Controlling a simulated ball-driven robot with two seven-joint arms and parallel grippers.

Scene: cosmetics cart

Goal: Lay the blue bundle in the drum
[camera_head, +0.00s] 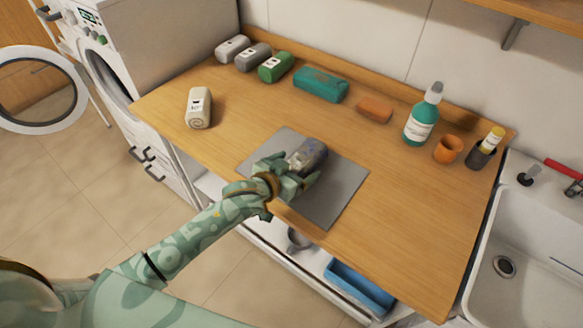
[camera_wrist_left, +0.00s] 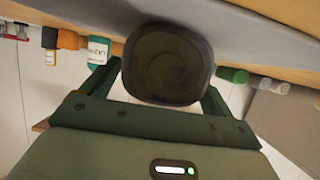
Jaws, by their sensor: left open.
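A dark grey-blue rolled bundle (camera_head: 309,152) lies on the grey mat (camera_head: 341,190) on the wooden counter. My left gripper (camera_head: 296,171) is open at the bundle's near end, low over the mat. In the left wrist view the bundle's round dark end (camera_wrist_left: 168,65) sits between the two spread fingers (camera_wrist_left: 163,84), with no clear contact on both sides. The drum opening (camera_head: 106,78) is in the white machine at the left, partly seen edge-on. Its round door (camera_head: 36,92) stands open. My right gripper is out of view.
Light, grey and green bundles (camera_head: 275,67), a teal pack (camera_head: 320,84) and an orange block (camera_head: 374,109) line the back. A teal bottle (camera_head: 420,121), an orange cup (camera_head: 448,149) and a sink (camera_head: 535,235) are at right.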

